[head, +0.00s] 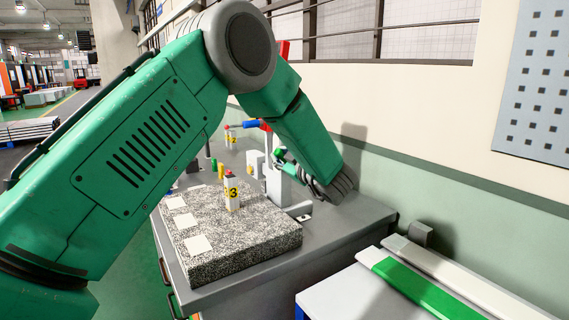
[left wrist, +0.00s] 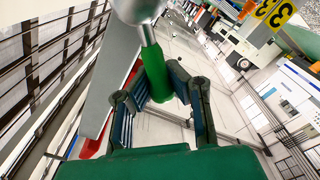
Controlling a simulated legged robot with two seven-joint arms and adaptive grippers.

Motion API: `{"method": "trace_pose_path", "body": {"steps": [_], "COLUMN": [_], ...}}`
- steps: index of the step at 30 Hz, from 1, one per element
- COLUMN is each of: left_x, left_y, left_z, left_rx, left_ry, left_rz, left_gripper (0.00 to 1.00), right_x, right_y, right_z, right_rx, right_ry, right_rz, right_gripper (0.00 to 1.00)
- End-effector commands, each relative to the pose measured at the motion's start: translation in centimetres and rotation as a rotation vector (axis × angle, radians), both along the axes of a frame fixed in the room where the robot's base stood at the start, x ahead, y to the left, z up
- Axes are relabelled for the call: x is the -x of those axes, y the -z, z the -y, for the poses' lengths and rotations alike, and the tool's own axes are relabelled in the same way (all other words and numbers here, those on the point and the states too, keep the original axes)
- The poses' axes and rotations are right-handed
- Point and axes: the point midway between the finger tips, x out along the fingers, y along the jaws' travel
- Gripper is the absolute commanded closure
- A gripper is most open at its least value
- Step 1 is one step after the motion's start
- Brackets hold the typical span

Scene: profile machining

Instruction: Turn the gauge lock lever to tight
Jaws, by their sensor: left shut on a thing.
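The gauge lock lever has a green handle (left wrist: 155,72) on a silver shaft with a round silver end (left wrist: 136,10) in the left wrist view. My left gripper (left wrist: 160,96) is shut around the green handle, one finger on each side. In the head view, my left arm reaches over the bench and my left gripper (head: 290,166) is beside the light grey gauge stand (head: 277,187), partly hiding it. The green handle (head: 278,154) shows small at the fingertips. I cannot read the lever's lock setting. My right gripper is not in view.
A speckled granite block (head: 255,245) sits on the grey bench (head: 345,225). A wall stands close behind the gripper. A white table (head: 350,300) with long profiles is at the lower right.

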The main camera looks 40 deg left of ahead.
Motion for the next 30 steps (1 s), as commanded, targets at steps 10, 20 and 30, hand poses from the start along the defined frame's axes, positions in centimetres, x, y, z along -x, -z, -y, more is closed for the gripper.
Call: {"method": "trace_pose_path", "body": {"steps": [10,20,30], "left_x": [1.3,1.9,2.0], "left_y": [2.8,4.5,5.5], "left_z": [-0.2,-0.4,-0.4], "left_rx": [0.099,0.18,0.229], "left_ry": [0.004,0.004,0.003], "left_rz": [0.31,0.584,0.757], "left_gripper": [1.0,1.0,1.0], "right_x": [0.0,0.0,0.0], "right_y": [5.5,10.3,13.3], "right_z": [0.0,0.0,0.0], "right_rx": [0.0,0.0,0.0], "right_ry": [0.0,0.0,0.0], "right_rz": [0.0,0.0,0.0], "right_gripper": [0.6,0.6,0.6]}}
